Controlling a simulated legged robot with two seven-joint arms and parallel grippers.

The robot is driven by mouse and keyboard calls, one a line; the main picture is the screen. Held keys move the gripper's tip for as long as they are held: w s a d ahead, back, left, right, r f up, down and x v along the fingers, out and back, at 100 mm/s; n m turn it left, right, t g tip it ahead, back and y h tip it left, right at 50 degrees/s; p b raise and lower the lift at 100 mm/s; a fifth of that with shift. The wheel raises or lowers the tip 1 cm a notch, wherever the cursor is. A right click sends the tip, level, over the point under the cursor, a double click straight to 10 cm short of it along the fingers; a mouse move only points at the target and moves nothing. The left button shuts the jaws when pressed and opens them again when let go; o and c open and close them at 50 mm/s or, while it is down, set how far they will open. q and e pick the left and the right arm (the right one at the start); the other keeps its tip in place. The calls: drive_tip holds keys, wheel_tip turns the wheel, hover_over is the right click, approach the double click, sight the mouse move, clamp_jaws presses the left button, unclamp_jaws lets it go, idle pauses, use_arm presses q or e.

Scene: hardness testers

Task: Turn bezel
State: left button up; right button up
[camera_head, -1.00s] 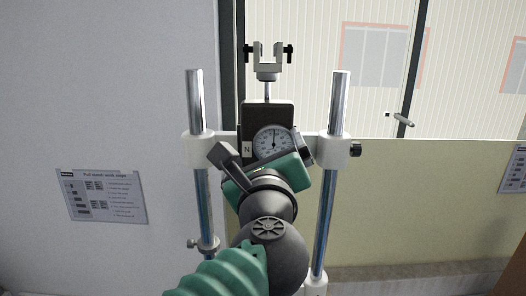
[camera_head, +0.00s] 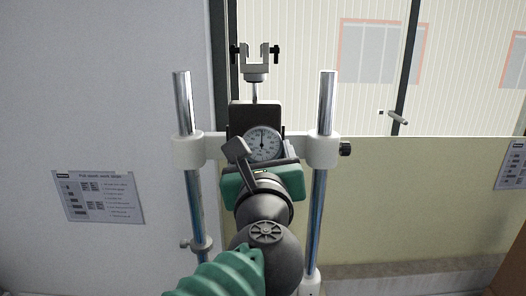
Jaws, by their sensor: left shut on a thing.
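The fingers and wrist hide the lower part of the dial. The right gripper is not in view.
Two upright chrome posts (camera_head: 183,104) with white clamps (camera_head: 321,150) flank the dial. A black knob (camera_head: 345,149) sticks out at the right clamp. A forked holder (camera_head: 255,60) stands above. A printed sheet (camera_head: 98,197) hangs on the left wall.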

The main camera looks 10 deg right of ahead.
use_arm(q)
drive_tip(key=shift+r, duration=0.25)
drive_tip(key=o, duration=1.1)
drive_tip(key=shift+o, duration=1.3)
drive_tip(key=shift+f, duration=0.1)
drive_tip(key=b+v, duration=0.8)
drive_tip(key=v, duration=0.8)
drive_tip(key=shift+s+b, duration=0.3)
drive_tip(key=shift+b, duration=0.1)
